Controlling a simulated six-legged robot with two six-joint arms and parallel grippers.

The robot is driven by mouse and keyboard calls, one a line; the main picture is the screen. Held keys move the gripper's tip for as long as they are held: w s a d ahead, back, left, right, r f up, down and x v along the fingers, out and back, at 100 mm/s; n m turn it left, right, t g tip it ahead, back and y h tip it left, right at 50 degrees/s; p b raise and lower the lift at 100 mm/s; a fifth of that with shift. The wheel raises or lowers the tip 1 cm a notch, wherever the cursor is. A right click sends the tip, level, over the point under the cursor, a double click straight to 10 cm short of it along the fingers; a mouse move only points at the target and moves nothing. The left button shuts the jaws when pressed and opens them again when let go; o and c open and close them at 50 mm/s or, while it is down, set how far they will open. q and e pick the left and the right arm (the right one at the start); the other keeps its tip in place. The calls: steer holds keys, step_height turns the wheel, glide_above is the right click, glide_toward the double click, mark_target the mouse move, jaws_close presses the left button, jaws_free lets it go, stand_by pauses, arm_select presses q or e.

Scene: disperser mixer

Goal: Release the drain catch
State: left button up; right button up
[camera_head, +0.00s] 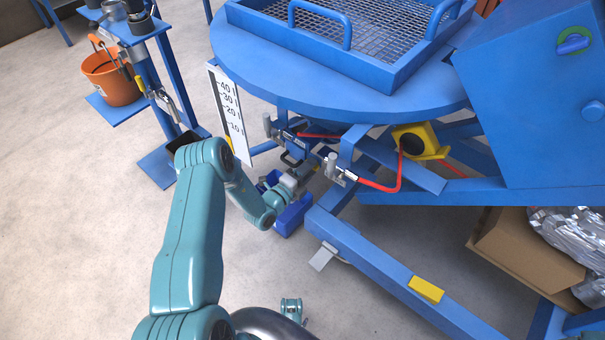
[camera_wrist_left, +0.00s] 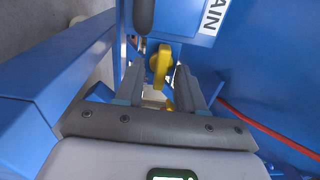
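The left wrist view shows a yellow catch-like lever (camera_wrist_left: 161,62) on the blue machine, just below a white label (camera_wrist_left: 213,16) whose visible letters read "AIN". My left gripper (camera_wrist_left: 155,76) is open, with its two grey fingers on either side of the lever's lower part. A gap shows on both sides, and I see no clear contact. In the head view my left gripper (camera_head: 300,176) is low under the round blue table, small and partly hidden by machine parts. The lever cannot be made out there. My right gripper is not in view.
The round blue table (camera_head: 290,88) with its mesh tray overhangs the gripper. A scale plate (camera_head: 229,115), a red hose (camera_head: 385,188) and a blue frame beam (camera_head: 390,275) are close by. A dark rounded bar (camera_wrist_left: 144,15) hangs above the lever.

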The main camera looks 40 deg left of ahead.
arm_select(q)
steer(key=s+a+p, duration=0.1)
steer(key=s+p, duration=0.2)
steer(key=s, duration=1.3)
steer(key=shift+a+p, duration=0.15)
steer(key=shift+p, duration=0.15)
